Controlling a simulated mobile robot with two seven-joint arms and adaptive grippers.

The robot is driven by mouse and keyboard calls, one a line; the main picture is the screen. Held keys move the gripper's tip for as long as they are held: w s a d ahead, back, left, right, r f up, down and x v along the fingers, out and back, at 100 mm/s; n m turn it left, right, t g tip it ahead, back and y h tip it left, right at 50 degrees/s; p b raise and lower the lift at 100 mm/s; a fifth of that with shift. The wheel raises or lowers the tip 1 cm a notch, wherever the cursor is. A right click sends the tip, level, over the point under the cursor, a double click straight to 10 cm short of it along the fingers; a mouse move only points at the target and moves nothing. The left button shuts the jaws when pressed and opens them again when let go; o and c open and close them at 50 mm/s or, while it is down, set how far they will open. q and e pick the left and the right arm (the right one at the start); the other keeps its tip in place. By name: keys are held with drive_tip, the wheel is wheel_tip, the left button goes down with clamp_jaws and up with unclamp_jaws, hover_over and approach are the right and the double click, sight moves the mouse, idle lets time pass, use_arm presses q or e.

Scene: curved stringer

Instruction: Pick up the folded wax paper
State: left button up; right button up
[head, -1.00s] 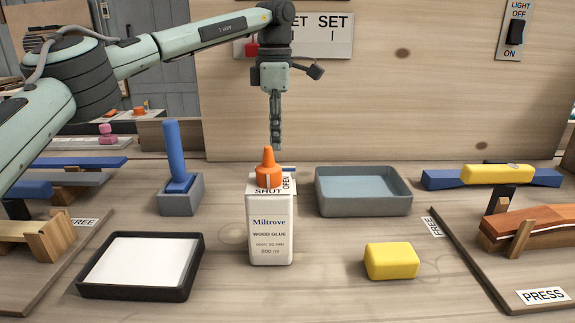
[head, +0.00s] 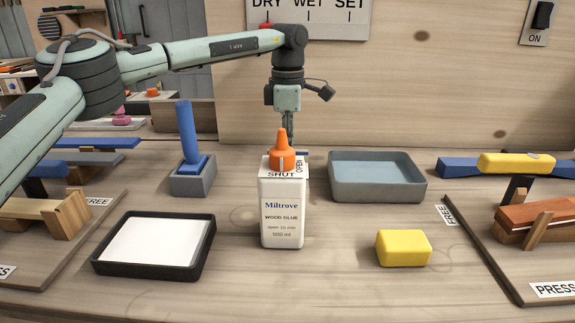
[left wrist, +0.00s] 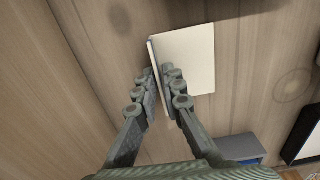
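A cream, folded flat sheet (left wrist: 192,60), which looks like the folded wax paper, shows in the left wrist view with a darker fold edge on its left side. My left gripper's fingers (left wrist: 159,72) are close together at that edge, with a narrow gap between the tips. I cannot tell whether they press on it. In the head view my left gripper (head: 288,135) points down just behind the glue bottle, its tips hidden. A small pale piece with a blue edge (head: 304,154) peeks out behind the bottle; most of it is hidden. My right gripper is not in view.
The glue bottle (head: 283,212) stands in front of my left gripper. A grey tray (head: 377,192) is to its right, a yellow block (head: 403,248) front right. A black tray with a white sheet (head: 203,262) and a grey holder with a blue handle (head: 192,183) are left.

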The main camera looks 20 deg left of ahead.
use_arm(q)
clamp_jaws()
drive_tip(key=shift+r, duration=0.1)
drive_tip(key=shift+r, duration=0.25)
drive_tip(key=r, duration=0.3)
drive_tip(key=shift+s+a+r, duration=0.15)
drive_tip(key=shift+s+r, duration=0.15)
drive_tip(key=shift+r, duration=0.05)
drive_tip(key=s+a+r+b, duration=0.2)
drive_tip(key=s+a+r, duration=0.2)
drive_tip(key=s, duration=0.6)
wheel_tip(320, 180, up, 3)
drive_tip(key=shift+f, duration=0.2)
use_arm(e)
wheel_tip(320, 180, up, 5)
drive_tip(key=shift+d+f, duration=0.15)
use_arm(q)
drive_tip(key=shift+s, duration=0.2)
